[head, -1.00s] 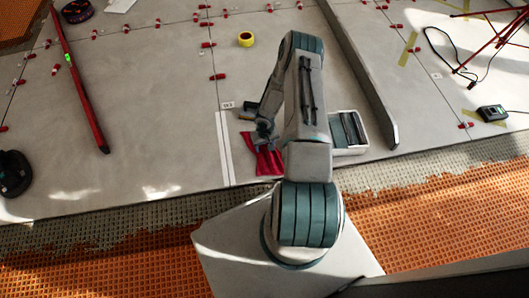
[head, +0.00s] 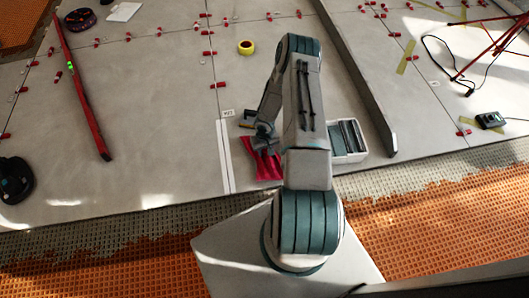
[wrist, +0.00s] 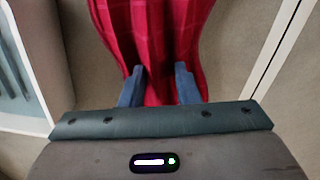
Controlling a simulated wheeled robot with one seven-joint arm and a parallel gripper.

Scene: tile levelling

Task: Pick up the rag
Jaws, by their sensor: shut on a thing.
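The rag is a crimson checked cloth (head: 262,167), just left of my arm in the head view. In the wrist view the rag (wrist: 155,30) fills the upper middle and runs bunched between the two blue-grey fingers. My gripper (wrist: 160,82) is shut on the rag, with one finger on each side of it. In the head view my gripper (head: 263,143) is at the rag's upper end, partly hidden by my arm. I cannot tell whether the rag's lower end touches the tiles.
A white tray (head: 362,156) with dark grey items stands right of the rag. A long grey beam (head: 356,75) lies beyond it. White strips (head: 222,155) lie left of the rag.

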